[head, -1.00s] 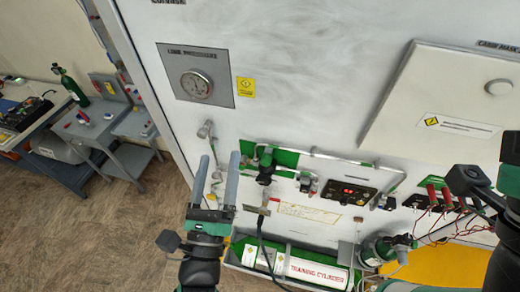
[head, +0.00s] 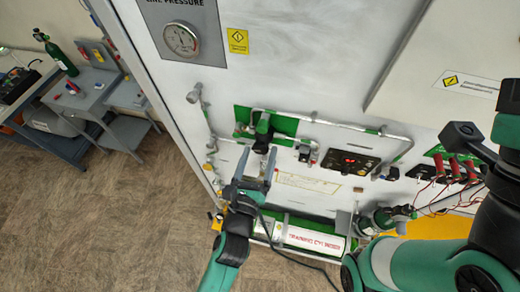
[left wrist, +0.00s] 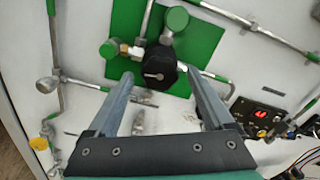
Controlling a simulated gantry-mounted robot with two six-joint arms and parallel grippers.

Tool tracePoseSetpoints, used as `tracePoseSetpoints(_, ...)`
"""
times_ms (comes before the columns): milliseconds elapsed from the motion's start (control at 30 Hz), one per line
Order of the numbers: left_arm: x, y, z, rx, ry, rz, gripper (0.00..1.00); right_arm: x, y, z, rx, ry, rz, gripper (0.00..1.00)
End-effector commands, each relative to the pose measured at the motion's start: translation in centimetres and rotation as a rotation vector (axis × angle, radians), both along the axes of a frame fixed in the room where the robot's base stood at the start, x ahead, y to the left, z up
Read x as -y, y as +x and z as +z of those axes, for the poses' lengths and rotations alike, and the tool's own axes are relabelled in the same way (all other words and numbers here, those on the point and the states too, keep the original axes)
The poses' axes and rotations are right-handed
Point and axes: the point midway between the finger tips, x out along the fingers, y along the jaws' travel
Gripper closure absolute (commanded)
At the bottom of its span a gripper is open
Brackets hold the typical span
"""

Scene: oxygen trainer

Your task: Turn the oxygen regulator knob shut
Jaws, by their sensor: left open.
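The regulator knob is a black, ribbed round knob (left wrist: 160,70) with a pale mark on its face, in front of a green panel (left wrist: 205,45). It also shows in the head view as a dark knob (head: 262,136) on the white wall board. My left gripper (head: 258,162) is open and points up at the board, just below the knob. In the left wrist view its two fingers (left wrist: 155,82) stand left and right of the knob with a gap on each side. No grip on it shows. My right arm is at the right; its fingers do not show.
Pipes (head: 340,122) run beside the knob, with a lit control box (head: 350,165) to the right. A line pressure gauge (head: 181,39) is above left. A white training cylinder (head: 315,240) lies below. A dark cable hangs near my left gripper.

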Motion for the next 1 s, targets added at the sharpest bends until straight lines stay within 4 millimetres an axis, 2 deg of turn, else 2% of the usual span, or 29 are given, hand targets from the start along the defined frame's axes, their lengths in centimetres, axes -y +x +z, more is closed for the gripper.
tracePoseSetpoints(133,0.4,1.5,0.0,0.0,-0.001,0.0,0.15,0.0,0.0,-0.3,0.0,0.0,0.0,0.5)
tracePoseSetpoints(400,0.4,1.7,0.0,-0.001,-0.001,0.0,0.15,0.0,0.0,-0.3,0.0,0.0,0.0,0.5)
tracePoseSetpoints(467,0.4,1.7,0.0,-0.001,-0.001,0.0,0.23,0.0,0.0,-0.3,0.0,0.0,0.0,0.5)
tracePoseSetpoints(867,0.4,1.7,0.0,0.0,-0.001,0.0,0.95,0.0,0.0,-0.3,0.0,0.0,0.0,0.5)
tracePoseSetpoints(900,0.4,1.7,0.0,0.0,-0.001,0.0,1.0,0.0,0.0,-0.3,0.0,0.0,0.0,0.5)
tracePoseSetpoints(1000,0.4,1.7,0.0,-0.001,-0.003,0.0,1.0,0.0,0.0,-0.3,0.0,0.0,0.0,0.5)
